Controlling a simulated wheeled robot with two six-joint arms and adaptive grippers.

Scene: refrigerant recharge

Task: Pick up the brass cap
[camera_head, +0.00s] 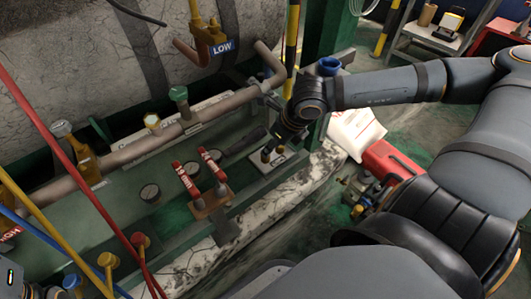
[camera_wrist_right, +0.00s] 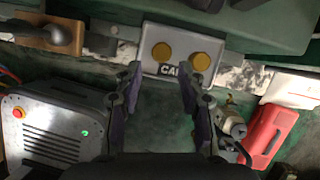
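Two round brass caps, a left one (camera_wrist_right: 161,52) and a right one (camera_wrist_right: 200,61), sit side by side on a pale plate (camera_wrist_right: 180,70) lettered "CAP…" in the right wrist view. In the head view the plate (camera_head: 286,162) lies at the right end of the green bench, mostly under my right gripper (camera_head: 272,149). In the wrist view my right gripper (camera_wrist_right: 160,85) is open, with nothing between its fingers.
Red-handled valves (camera_head: 187,181) stand on a wooden block left of the plate. A pipe (camera_head: 140,149) with valves runs behind, below a "LOW" tag (camera_head: 222,47). A red case (camera_head: 385,160) and a white bag (camera_head: 355,132) lie to the right.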

